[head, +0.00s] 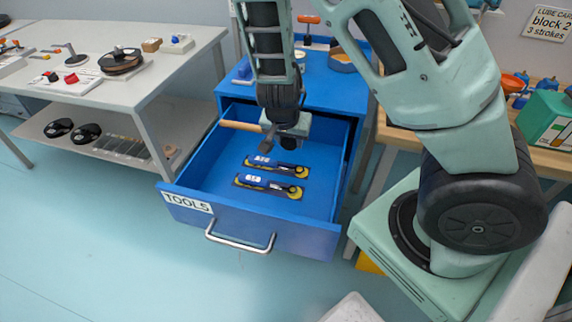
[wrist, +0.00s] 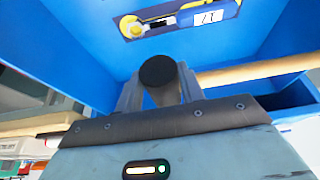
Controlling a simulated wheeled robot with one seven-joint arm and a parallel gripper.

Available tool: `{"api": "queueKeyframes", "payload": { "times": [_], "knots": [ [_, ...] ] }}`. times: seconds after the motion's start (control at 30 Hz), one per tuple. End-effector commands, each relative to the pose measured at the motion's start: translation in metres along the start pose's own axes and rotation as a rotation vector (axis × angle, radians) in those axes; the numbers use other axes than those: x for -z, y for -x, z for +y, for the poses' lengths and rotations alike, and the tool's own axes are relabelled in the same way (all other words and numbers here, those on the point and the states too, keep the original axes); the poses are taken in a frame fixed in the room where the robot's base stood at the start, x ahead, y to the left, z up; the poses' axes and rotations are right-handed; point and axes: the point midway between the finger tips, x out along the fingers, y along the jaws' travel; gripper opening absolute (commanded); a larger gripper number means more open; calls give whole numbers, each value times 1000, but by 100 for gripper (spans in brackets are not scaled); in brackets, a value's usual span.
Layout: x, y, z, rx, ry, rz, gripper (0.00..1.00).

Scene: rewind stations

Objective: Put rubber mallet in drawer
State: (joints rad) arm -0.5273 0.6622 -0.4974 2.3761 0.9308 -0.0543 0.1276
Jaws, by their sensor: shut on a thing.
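The rubber mallet's wooden handle (head: 242,126) shows in the head view, reaching left from my gripper (head: 268,146) over the back left of the open blue drawer (head: 180,186). In the wrist view, the mallet's round black head (wrist: 157,72) sits between the two fingers of my gripper (wrist: 157,88), and the pale handle (wrist: 255,69) runs to the right. My gripper is shut on the mallet and points down into the drawer area. I cannot tell whether the mallet touches the drawer floor or wall. The drawer front carries a TOOLS label.
Two blue-and-yellow tools, one behind (head: 276,166) and one in front (head: 268,186), lie on the drawer floor. The drawer's left and front floor is bare. The blue cabinet top (head: 318,88) behind holds several items. A grey workbench (head: 165,60) stands left.

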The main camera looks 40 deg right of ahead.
Motion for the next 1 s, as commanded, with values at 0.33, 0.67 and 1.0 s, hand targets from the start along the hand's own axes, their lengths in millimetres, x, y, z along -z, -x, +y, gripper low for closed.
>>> {"api": "queueKeyframes", "payload": {
  "times": [0.33,0.67,1.0],
  "knots": [
    [-26,-64,0,0,-1,0,2],
    [8,-78,0,1,-4,3,2],
    [6,-91,-1,2,1,1,2]
  ]
}}
